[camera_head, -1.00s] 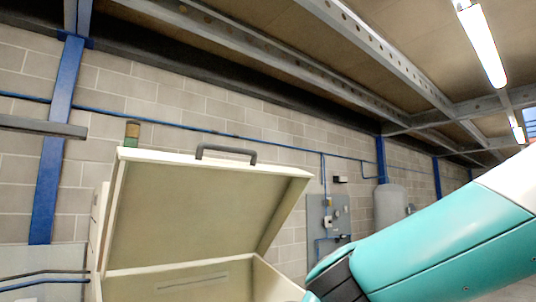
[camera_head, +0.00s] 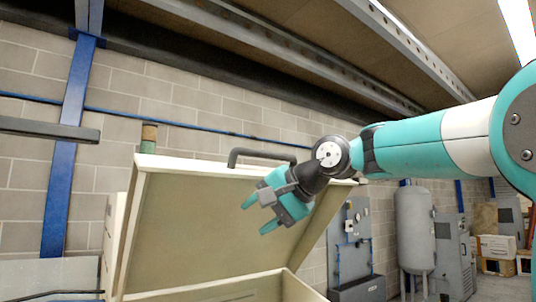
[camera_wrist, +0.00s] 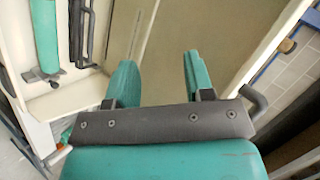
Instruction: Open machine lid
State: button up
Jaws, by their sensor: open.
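The cream machine lid (camera_head: 185,225) stands raised and tilted on the cream machine body (camera_head: 235,291) in the head view, with its inner face showing. A dark grey bar handle (camera_head: 262,153) sits on the lid's upper edge, partly hidden behind my wrist. My teal gripper (camera_head: 258,214) is open and empty in front of the lid's inner face, below the handle. In the wrist view my two fingers (camera_wrist: 158,75) are spread with nothing between them, and the lid's cream inner face (camera_wrist: 225,30) lies beyond. A dark bent rod, probably the handle (camera_wrist: 256,101), shows right of the gripper base.
A block wall with a blue post (camera_head: 68,150) stands behind. A grey tank (camera_head: 414,228), a grey cabinet (camera_head: 453,255) and stacked boxes (camera_head: 497,248) stand at right. Ceiling beams (camera_head: 280,45) run overhead. A grey bar (camera_head: 48,129) juts in at left.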

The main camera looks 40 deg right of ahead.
jog(key=d+r+m+t+h, duration=0.1)
jog(key=d+r+m+t, duration=0.15)
jog(key=d+r, duration=0.45)
jog(key=m+t+h+p, duration=0.2)
jog(key=m+h, duration=0.1)
jog(key=m, duration=0.3)
send_near(273, 154)
jog(key=p+x, duration=0.3)
jog(key=x, duration=0.8)
jog(key=shift+p, duration=0.35)
jog(key=shift+c, duration=0.2)
